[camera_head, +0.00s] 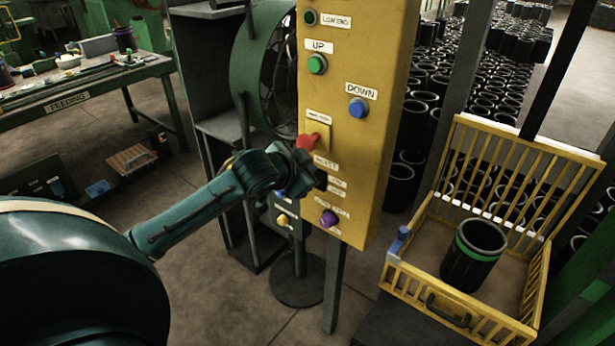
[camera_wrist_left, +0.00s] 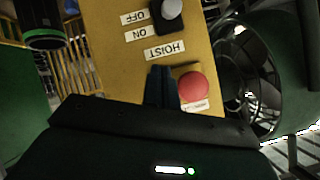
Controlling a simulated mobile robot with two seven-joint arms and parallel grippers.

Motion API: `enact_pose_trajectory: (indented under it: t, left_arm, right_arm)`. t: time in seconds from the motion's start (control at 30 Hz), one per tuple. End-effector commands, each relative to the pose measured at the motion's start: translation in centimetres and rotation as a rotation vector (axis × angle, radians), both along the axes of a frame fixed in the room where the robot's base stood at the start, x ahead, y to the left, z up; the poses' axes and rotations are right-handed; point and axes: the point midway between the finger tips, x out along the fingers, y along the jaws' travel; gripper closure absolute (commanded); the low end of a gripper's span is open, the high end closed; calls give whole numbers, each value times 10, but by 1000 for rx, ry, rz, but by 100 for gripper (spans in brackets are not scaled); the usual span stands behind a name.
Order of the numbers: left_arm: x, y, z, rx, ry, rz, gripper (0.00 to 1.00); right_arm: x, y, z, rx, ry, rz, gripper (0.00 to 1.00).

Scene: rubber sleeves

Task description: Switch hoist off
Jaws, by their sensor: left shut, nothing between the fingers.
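The yellow control panel (camera_head: 358,60) stands in the middle of the head view. Its HOIST label (camera_head: 326,161) sits below a red knob (camera_head: 312,141), with ON and OFF labels lower down. My left gripper (camera_head: 317,178) is shut and empty close to the panel, beside these labels. In the left wrist view, which sees the panel upside down, its fingers (camera_wrist_left: 162,86) lie between the HOIST label and the red knob (camera_wrist_left: 193,88). A black hoist switch (camera_wrist_left: 169,17) with a pale round knob is beside the ON and OFF labels. My gripper hides that switch in the head view.
Green UP (camera_head: 317,64) and blue DOWN (camera_head: 358,108) buttons are higher on the panel, a purple knob (camera_head: 328,218) lower. A fan (camera_head: 265,75) stands behind it. A yellow cage tray (camera_head: 455,305) holding a black sleeve (camera_head: 473,256) with a green band is at right.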

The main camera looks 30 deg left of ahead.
Motion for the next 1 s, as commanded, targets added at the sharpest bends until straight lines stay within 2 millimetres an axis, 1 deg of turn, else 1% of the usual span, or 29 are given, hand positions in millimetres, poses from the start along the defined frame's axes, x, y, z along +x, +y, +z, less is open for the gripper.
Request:
enact_pose_trajectory:
  t: [0.03, 0.1, 0.27, 0.3, 0.37, 0.5, 0.67, 1.0]
  left_arm:
    - [10, 0, -4, -4, 0, 3, 100]
    - [22, 1, -11, -4, 0, 1, 100]
    - [46, 2, -26, -2, 0, 0, 100]
    - [41, 7, -35, 2, 7, 2, 100]
    - [38, 11, -43, 2, 6, 1, 100]
    - [35, 18, -54, 0, 3, 1, 100]
    - [33, 21, -60, 0, 0, 0, 100]
    - [34, 21, -60, -1, -2, 0, 100]
  right_arm:
    - [0, 0, 1, -2, 2, 1, 64]
    - [-1, -1, 1, -4, 4, 2, 64]
    - [-2, -1, 0, -9, 9, 5, 64]
    - [-3, -1, 1, -9, 11, 6, 64]
    - [-3, -2, 1, -12, 13, 8, 64]
    - [-3, -2, -1, -17, 17, 10, 64]
    - [-2, -2, 0, -17, 17, 10, 64]
    - [-1, -2, -1, -16, 14, 11, 64]
